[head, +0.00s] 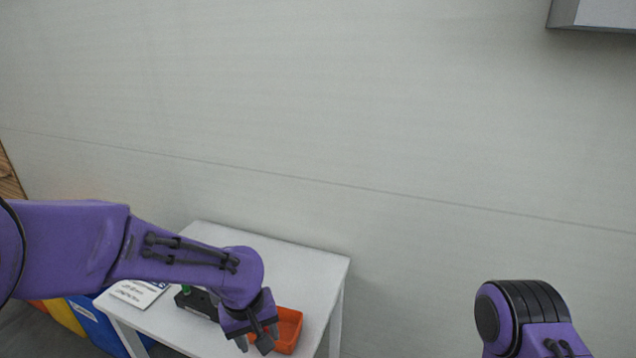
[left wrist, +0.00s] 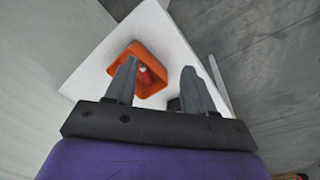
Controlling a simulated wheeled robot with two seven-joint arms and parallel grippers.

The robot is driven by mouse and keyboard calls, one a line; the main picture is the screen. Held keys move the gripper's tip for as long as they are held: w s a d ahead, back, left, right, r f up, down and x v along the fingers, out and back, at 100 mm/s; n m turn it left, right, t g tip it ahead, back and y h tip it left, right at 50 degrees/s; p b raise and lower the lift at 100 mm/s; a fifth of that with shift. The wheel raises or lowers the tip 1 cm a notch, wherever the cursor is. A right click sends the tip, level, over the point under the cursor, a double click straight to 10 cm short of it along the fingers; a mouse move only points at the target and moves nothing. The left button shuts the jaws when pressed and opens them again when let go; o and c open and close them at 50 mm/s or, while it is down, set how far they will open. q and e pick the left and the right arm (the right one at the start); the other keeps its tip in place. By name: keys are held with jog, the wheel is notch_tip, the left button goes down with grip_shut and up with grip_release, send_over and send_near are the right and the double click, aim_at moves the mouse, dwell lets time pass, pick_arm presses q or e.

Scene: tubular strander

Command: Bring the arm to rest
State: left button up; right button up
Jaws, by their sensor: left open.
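My left arm reaches in from the left in the head view, over a small white table. My left gripper (head: 258,341) points down at the table's front right, close to an orange bin (head: 290,330). In the left wrist view its two grey fingers (left wrist: 157,88) stand apart with nothing between them. The orange bin (left wrist: 122,54) shows behind the left finger, with a small red and white item (left wrist: 145,76) inside. My right arm shows only in part at the lower right of the head view; its gripper is out of the frame.
The white table (head: 315,266) stands against a pale wall (head: 330,110). A black device with a green part (head: 188,291) and a printed sheet (head: 138,292) lie on it. Blue and yellow bins (head: 93,322) stand at the left. A grey box (head: 595,14) hangs at the upper right.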

pick_arm(q)
jog(key=w+a+f+t+h+b, duration=0.1)
jog(key=w+a+f+t, duration=0.25)
jog(key=f+t, duration=0.35)
jog(key=s+a+f+n+y+b, duration=0.1)
jog(key=s+a+f, duration=0.2)
jog(key=f, duration=0.3)
jog(key=s+a+f+n+y+b, duration=0.1)
jog(key=s+a+f, duration=0.2)
jog(key=a+f, duration=0.15)
jog(key=s+a+f+g+y, duration=0.1)
jog(key=s+a+f, duration=0.1)
jog(key=s+f, duration=0.2)
jog(key=s+a+f+g+y+b, duration=0.1)
jog(key=s+f, duration=0.4)
jog(key=s, duration=0.6)
jog(key=s+a+f+g+y+b, duration=0.1)
jog(key=s+a+f+g, duration=0.2)
jog(key=s, duration=0.4)
jog(key=shift+s+a+f, duration=0.3)
jog(key=shift+a+f, duration=0.35)
jog(key=shift+f, duration=0.15)
pick_arm(e)
notch_tip(320, 180, down, 6)
jog(key=shift+w+d+r, duration=0.1)
jog(key=shift+w+r, duration=0.05)
